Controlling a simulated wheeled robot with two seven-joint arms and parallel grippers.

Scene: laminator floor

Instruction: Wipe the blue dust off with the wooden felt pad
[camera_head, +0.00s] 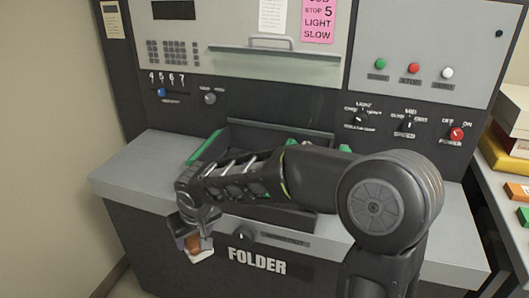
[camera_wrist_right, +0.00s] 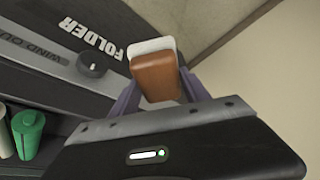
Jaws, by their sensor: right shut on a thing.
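The wooden felt pad (camera_head: 194,243) is a brown block with a white felt face. In the right wrist view the brown block (camera_wrist_right: 157,76) sits between the two fingers, with the white felt (camera_wrist_right: 150,46) at its far end. My right gripper (camera_head: 197,238) is shut on it. In the head view they appear in front of the machine's front panel, left of the FOLDER lettering. I cannot see any blue dust in either view; my right arm covers part of the machine's ledge and tray. My left gripper is out of view.
The grey ledge (camera_head: 130,175) of the folder machine is bare at left. A dark tray (camera_head: 280,130) lies behind my arm. A knob (camera_head: 246,234) sticks out of the front panel. A side table at right holds books (camera_head: 505,145) and an orange block (camera_head: 516,191).

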